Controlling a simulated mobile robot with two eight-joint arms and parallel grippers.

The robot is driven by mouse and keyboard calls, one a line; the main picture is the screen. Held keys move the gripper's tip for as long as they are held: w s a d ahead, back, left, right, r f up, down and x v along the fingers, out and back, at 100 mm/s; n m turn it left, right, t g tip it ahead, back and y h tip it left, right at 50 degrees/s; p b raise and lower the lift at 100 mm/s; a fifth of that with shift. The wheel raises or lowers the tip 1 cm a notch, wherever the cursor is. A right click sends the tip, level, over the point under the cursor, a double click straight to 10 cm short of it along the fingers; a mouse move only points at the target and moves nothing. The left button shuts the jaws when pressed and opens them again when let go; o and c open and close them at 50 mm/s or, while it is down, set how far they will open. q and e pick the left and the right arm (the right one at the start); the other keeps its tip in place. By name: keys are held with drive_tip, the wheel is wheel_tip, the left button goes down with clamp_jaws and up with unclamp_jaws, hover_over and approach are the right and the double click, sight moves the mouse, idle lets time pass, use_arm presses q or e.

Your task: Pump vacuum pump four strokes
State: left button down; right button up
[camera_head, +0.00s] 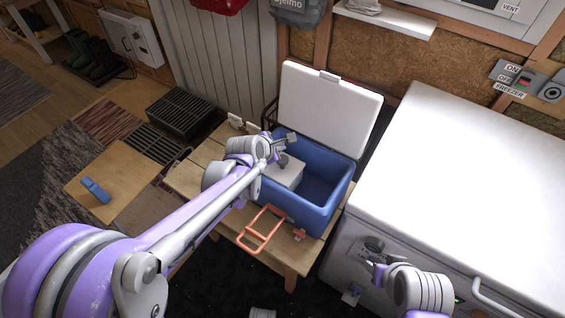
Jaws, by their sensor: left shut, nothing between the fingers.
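I cannot make out a vacuum pump for certain. An open blue cooler (326,205) with a raised white lid (330,105) stands on a low wooden bench (275,252), its orange handle (262,228) hanging down in front. A pale grey box (283,172) sits inside, at the left. My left gripper (288,146) is over the left back part of the cooler, just above this box; it is shut and empty. I cannot tell whether it touches anything. My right gripper (374,264) is low, in front of the white freezer; its fingers are small and partly hidden.
The white freezer (470,180) fills the right side, with a front handle (500,302). A wooden panel (125,172) with a blue handle-like piece (95,190) lies at left. A dark vented box (180,113) stands by the wall.

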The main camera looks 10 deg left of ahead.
sight(280, 161)
use_arm(q)
drive_tip(key=shift+f+b, duration=0.85)
drive_tip(key=shift+f, duration=0.75)
idle(0.7)
drive_tip(key=shift+f+b, duration=0.3)
drive_tip(key=shift+f, duration=0.1)
drive_tip(key=shift+f+b, duration=1.15)
drive_tip(key=shift+f, duration=0.35)
idle(1.2)
idle(0.4)
drive_tip(key=shift+r+p, duration=1.4)
drive_tip(key=shift+r, duration=0.55)
drive_tip(key=shift+r+p, duration=1.75)
drive_tip(key=shift+r, duration=0.75)
